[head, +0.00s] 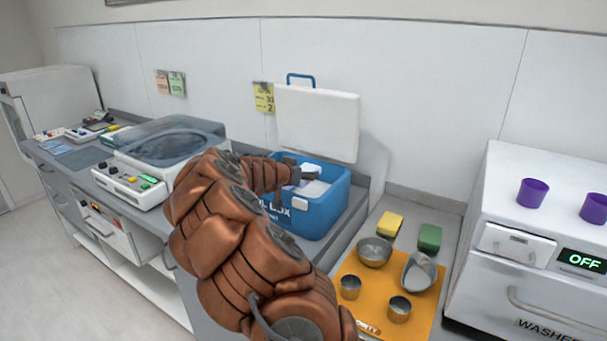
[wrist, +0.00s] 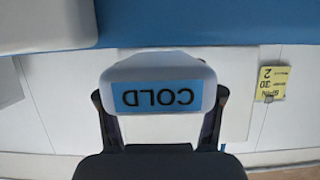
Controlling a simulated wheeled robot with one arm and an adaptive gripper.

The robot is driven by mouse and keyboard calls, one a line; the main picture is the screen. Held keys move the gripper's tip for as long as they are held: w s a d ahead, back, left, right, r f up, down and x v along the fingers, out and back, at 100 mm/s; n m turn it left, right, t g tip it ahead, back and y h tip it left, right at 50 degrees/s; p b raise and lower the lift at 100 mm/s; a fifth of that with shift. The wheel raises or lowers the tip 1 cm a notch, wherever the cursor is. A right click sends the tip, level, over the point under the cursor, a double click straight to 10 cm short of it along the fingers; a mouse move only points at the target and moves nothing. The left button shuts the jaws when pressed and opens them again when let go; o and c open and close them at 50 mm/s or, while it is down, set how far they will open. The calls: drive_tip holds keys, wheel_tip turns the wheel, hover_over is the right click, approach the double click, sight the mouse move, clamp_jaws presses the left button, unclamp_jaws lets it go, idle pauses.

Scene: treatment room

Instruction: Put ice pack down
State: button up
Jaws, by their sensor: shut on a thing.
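A white ice pack (wrist: 160,72) with a blue label reading COLD is held between the two fingers of my gripper (wrist: 160,115) in the wrist view. The label appears upside down there. In the head view my gripper (head: 300,175) is at the open top of the blue cooler box (head: 318,216), whose white lid (head: 318,122) stands raised behind it. White and pale blue shapes show at the box opening, but I cannot tell there which is the held pack. My arm hides the left part of the box.
An orange mat (head: 358,268) with several metal bowls and cups lies right of the box. A yellow sponge (head: 389,224) and a green sponge (head: 429,238) are behind them. A white washer (head: 550,240) with purple cups stands at right. A device with a clear cover (head: 170,140) is at left.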

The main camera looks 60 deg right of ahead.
drive_tip(key=shift+f+b, duration=0.45)
drive_tip(key=shift+b, duration=0.45)
drive_tip(key=o, duration=1.3)
drive_tip(key=shift+r, duration=0.15)
drive_tip(key=r+p, duration=0.1)
drive_tip(key=p, duration=0.2)
drive_tip(key=shift+a+r, duration=0.1)
drive_tip(key=shift+r, duration=0.05)
drive_tip(key=b+v, duration=0.3)
drive_tip(key=v, duration=0.8)
drive_tip(key=shift+a+b, duration=0.4)
drive_tip(key=shift+a, duration=0.05)
drive_tip(key=shift+s, duration=0.1)
